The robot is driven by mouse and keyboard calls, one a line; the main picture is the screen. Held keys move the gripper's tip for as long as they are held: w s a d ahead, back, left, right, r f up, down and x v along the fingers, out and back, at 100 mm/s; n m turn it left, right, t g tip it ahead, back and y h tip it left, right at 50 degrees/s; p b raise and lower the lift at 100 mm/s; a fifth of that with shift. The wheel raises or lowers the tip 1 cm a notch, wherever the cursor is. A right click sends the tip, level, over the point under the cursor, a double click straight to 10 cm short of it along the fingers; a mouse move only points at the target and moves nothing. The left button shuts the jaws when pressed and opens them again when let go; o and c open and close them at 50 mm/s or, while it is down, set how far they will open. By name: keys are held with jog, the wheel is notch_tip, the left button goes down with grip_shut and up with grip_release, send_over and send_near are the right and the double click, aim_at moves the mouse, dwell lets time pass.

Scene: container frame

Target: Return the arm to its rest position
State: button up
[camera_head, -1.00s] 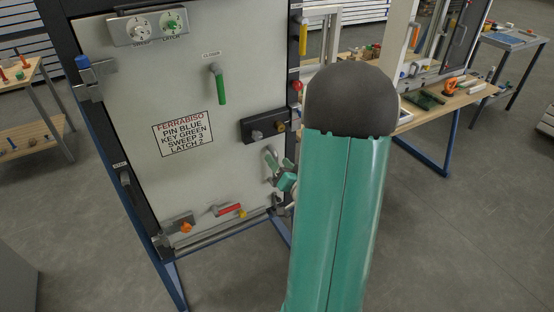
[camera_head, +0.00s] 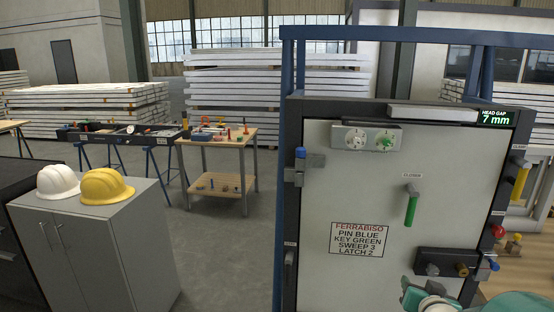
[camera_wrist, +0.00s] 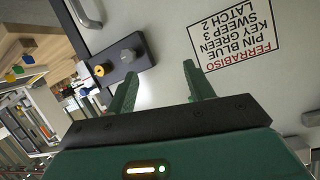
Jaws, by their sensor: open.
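My gripper is open and empty in the wrist view (camera_wrist: 160,90), its two green fingers spread in front of the pale door panel (camera_wrist: 270,25). In the head view, part of my green and white arm end (camera_head: 430,298) shows at the bottom right, low in front of the panel. I cannot make out the fingers' state there. The panel carries a label (camera_head: 360,239) reading FERRABISO, PIN BLUE, KEY GREEN, SWEEP 3, LATCH 2. It also carries a green handle (camera_head: 411,208), two dials (camera_head: 367,139) and a black block with knobs (camera_head: 448,264).
A blue pin (camera_head: 300,160) sits at the panel's left edge and a yellow handle (camera_head: 521,180) at its right. A display (camera_head: 495,117) reads HEAD GAP 7 mm. A grey cabinet (camera_head: 140,240) with white and yellow helmets stands left. Open floor lies between cabinet and frame.

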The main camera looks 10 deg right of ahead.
jog(key=s+a+r+n+g+y, duration=0.2)
jog(key=s+a, duration=0.6)
jog(key=a, duration=0.4)
jog(key=s+a+r+n+g+y, duration=0.3)
jog(key=s+a, duration=0.5)
jog(key=a, duration=0.5)
notch_tip(320, 180, up, 2)
jog(key=shift+s+a+r+n+g, duration=0.2)
jog(key=shift+n+g, duration=0.6)
jog(key=shift+g, duration=0.3)
